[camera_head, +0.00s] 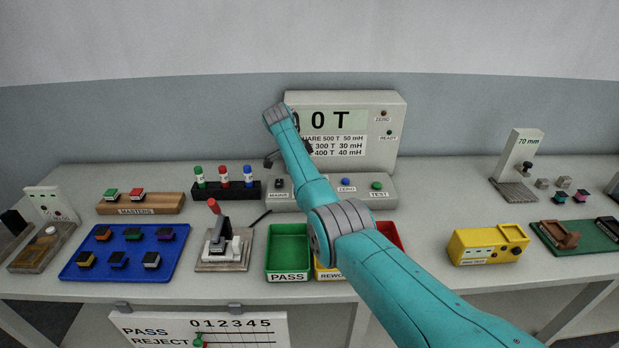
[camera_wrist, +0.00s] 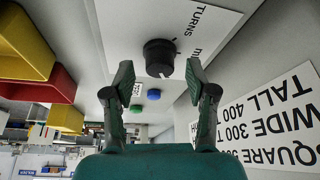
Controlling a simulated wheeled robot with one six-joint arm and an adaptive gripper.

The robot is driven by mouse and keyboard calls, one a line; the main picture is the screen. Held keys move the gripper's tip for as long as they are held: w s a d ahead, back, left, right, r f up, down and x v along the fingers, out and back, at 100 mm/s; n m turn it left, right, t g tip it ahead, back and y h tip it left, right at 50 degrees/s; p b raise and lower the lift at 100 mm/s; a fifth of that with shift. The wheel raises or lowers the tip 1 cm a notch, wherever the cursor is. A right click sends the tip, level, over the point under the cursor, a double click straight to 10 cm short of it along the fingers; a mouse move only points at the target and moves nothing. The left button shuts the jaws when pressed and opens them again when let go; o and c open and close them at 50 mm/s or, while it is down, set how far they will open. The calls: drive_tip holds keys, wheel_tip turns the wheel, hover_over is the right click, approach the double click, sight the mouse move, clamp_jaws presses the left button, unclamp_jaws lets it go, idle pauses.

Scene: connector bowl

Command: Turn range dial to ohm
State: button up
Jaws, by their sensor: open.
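The range dial (camera_wrist: 159,57) is a round black knob on the grey tester console (camera_head: 352,186). In the wrist view a light label beside it reads "TURNS", with part of a second label cut off or hidden. Which label it points to is unclear, and I can read no ohm mark. My gripper (camera_wrist: 159,73) is open, with one finger on each side of the dial in the picture. No contact is visible, and the gap in depth is unclear. In the head view my arm hides the dial and most of my gripper.
A blue button (camera_wrist: 153,94) and a green button (camera_wrist: 137,108) lie beyond the dial. The upright display panel (camera_head: 392,150) stands close behind. The green PASS bin (camera_head: 288,277) and a red bin (camera_head: 390,233) are in front. A yellow meter (camera_head: 487,246) stands right.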

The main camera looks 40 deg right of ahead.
drive_tip(key=v, duration=1.1)
drive_tip(key=shift+w+a, duration=0.1)
drive_tip(key=shift+a, duration=0.05)
